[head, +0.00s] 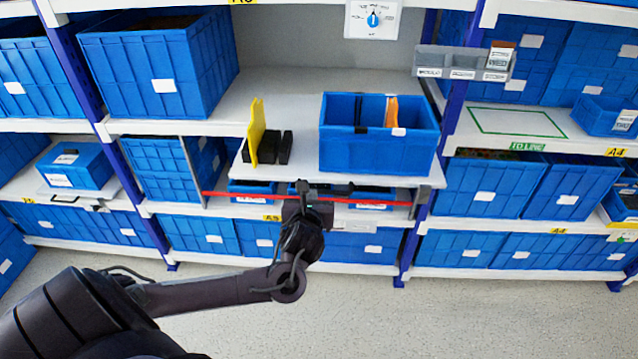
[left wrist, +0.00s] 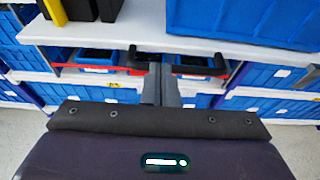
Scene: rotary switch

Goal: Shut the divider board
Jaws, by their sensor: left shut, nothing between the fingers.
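A white divider board (head: 300,178) juts forward from the middle shelf; its front edge also shows in the left wrist view (left wrist: 130,37). A blue bin (head: 365,160), a yellow panel (head: 255,130) and black blocks (head: 285,148) are on it. A red strip (head: 240,197) runs below its front edge. My left gripper (head: 304,187) is shut and empty in front of the board's middle. In the left wrist view its fingertips (left wrist: 161,72) overlap a dark bar (left wrist: 200,71) below the board; I cannot tell if they touch. My right gripper is not in view.
Small blue bins (head: 252,187) sit behind the red strip. Large blue bins (head: 160,65) fill the shelves around, between blue posts (head: 95,120). A white panel with a blue dial (head: 373,19) hangs above. The floor (head: 420,320) in front is clear.

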